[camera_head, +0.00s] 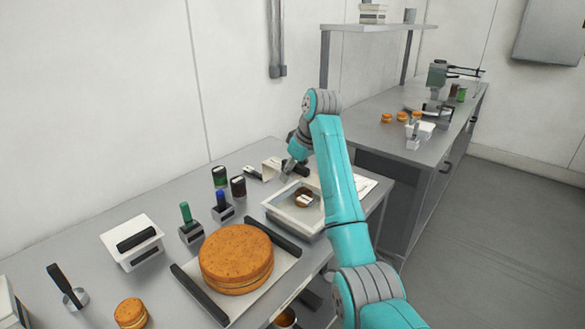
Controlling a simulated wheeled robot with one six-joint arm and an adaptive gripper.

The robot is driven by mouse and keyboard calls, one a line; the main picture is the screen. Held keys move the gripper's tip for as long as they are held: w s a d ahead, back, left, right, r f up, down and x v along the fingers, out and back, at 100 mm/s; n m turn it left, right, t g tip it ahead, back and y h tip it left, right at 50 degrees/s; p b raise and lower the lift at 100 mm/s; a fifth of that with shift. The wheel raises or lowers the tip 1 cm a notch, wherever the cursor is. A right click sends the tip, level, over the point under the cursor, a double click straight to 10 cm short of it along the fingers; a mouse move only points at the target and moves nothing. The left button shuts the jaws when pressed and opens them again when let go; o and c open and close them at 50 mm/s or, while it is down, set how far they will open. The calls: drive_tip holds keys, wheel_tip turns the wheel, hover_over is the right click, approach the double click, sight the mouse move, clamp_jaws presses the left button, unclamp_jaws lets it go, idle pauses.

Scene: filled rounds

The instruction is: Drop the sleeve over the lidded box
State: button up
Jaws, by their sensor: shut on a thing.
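My gripper (287,172) is over the back right of the near bench, small and partly hidden by its own wrist. It is shut on a small pale, cream-coloured piece (271,168), which looks like the sleeve. I cannot tell how far the sleeve is above the bench or whether it touches anything. I cannot make out the lidded box for certain; it may be hidden by the sleeve or by my arm.
A large filled round (236,258), dark bars, stamps (222,207) and a white black-handled box (132,242) crowd the bench. A second bench (385,148) stands behind right.

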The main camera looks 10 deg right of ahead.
sight(295, 208)
drive_tip(key=shift+f, duration=5.4)
drive_tip(key=shift+s+f, duration=0.25)
drive_tip(key=shift+f, duration=0.65)
drive_tip(key=shift+c, duration=0.2)
drive_tip(key=shift+f, duration=0.1)
drive_tip(key=shift+c, duration=0.8)
drive_tip(key=shift+s+d+f, duration=0.1)
drive_tip(key=shift+s+d, duration=0.05)
drive_tip(key=shift+d, duration=0.25)
drive_tip(key=o, duration=1.5)
drive_tip(key=shift+f, duration=0.1)
drive_tip(key=shift+o, duration=0.9)
drive_tip(key=shift+w+a+r, duration=0.2)
drive_tip(key=shift+r, duration=3.7)
